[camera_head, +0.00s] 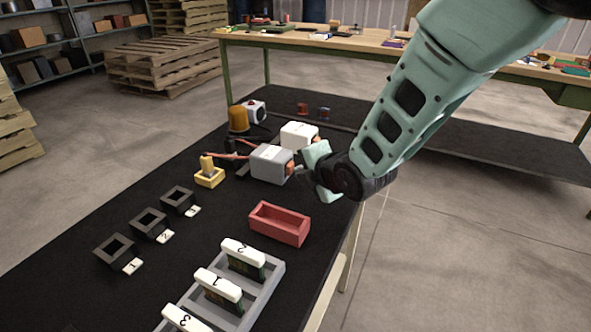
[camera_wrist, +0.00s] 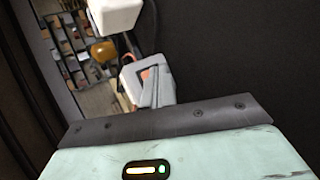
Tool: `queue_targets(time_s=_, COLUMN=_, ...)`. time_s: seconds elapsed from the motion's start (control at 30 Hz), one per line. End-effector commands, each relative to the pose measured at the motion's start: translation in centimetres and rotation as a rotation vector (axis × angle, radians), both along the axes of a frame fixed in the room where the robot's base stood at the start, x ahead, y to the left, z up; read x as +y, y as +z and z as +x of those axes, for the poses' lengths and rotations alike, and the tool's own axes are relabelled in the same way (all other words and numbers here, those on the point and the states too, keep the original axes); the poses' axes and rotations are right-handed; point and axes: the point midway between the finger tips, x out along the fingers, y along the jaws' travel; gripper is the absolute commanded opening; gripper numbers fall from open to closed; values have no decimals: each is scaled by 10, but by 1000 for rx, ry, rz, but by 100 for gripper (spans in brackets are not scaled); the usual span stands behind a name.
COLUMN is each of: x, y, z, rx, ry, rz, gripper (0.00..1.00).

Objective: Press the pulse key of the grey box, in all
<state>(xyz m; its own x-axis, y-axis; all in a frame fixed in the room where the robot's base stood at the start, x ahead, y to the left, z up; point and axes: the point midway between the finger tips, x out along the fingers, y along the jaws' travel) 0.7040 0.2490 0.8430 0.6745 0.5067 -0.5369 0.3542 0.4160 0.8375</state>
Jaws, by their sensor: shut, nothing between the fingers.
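The grey box (camera_head: 270,164) stands on the black table in the head view, with an orange key (camera_head: 290,168) on its right side. In the wrist view the grey box (camera_wrist: 135,73) lies just beyond the fingertips, and part of its orange key (camera_wrist: 145,74) shows beside them. My gripper (camera_head: 300,164) is at the box's right side, its fingers pointing at the key side. In the wrist view my gripper (camera_wrist: 155,75) is shut and empty. Whether the fingertips touch the key, I cannot tell.
A white box (camera_head: 298,134) with its own orange key stands behind the grey one. An amber dome (camera_head: 238,119), yellow block (camera_head: 209,175), red tray (camera_head: 279,224), black square holders (camera_head: 149,222) and a grey rack (camera_head: 262,285) with numbered modules share the table.

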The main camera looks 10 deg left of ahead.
Motion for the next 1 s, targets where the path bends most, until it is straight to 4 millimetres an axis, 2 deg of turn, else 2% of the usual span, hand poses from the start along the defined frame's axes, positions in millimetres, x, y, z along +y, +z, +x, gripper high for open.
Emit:
queue_targets(time_s=0.77, x=3, y=0, z=1, rx=-1, ry=0, rz=1, gripper=0)
queue_targets(time_s=1.0, x=-5, y=0, z=-1, rx=-1, ry=-1, rz=0, gripper=0)
